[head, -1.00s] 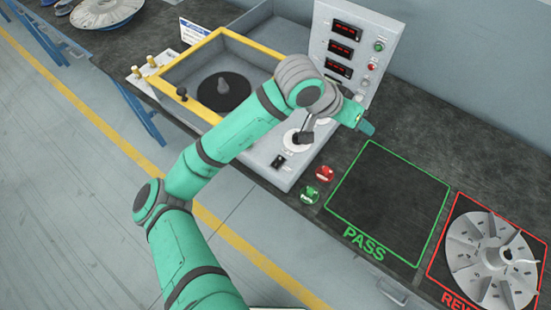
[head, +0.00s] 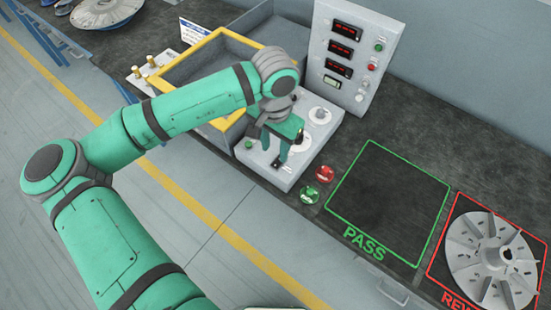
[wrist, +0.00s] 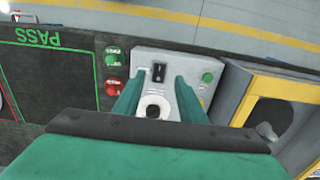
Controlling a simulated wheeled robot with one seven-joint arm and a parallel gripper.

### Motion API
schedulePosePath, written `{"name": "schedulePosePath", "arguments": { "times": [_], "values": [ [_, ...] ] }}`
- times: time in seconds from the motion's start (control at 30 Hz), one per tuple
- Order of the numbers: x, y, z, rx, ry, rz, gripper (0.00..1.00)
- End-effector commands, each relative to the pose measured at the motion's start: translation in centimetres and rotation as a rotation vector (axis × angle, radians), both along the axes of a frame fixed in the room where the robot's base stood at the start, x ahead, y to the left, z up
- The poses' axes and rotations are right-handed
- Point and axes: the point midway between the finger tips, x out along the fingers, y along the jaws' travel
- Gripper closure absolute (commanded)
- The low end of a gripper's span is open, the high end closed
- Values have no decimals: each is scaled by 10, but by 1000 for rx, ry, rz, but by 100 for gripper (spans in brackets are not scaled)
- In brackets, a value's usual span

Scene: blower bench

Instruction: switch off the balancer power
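The balancer has a grey sloped control deck (head: 300,165) and an upright panel (head: 352,55) with lit red displays. On the deck a small black rocker switch (wrist: 158,72) lies near the front edge; it also shows in the head view (head: 276,163), close to a finger. My gripper (head: 273,150) points down over the deck. In the wrist view my gripper (wrist: 160,82) is open, with one finger on each side of the switch and nothing held. I cannot tell whether the fingertips touch the deck. A white round dial (wrist: 153,107) lies between the fingers, nearer the palm.
A green button (wrist: 208,77) is close beside one finger. Red (head: 325,174) and green (head: 310,195) buttons lie right of the deck. The yellow-rimmed enclosure (head: 190,50) stands left. The PASS area (head: 390,200) is empty; a finned rotor (head: 490,258) lies on the red-outlined area.

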Motion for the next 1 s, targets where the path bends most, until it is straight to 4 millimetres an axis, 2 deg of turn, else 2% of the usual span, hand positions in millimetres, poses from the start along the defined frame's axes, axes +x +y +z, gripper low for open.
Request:
{"name": "schedulePosePath", "arguments": {
  "times": [0.2,0.4,0.8,0.83,0.97,1.0],
  "values": [
    [0,0,-39,-1,2,0,62],
    [0,0,-61,-1,1,-1,62],
    [0,-1,-68,-3,-2,-2,62],
    [0,-1,-68,-2,-1,-2,65],
    [0,-1,-68,-2,-1,-2,96],
    [0,-1,-68,-2,-1,-2,100]
  ]
}}
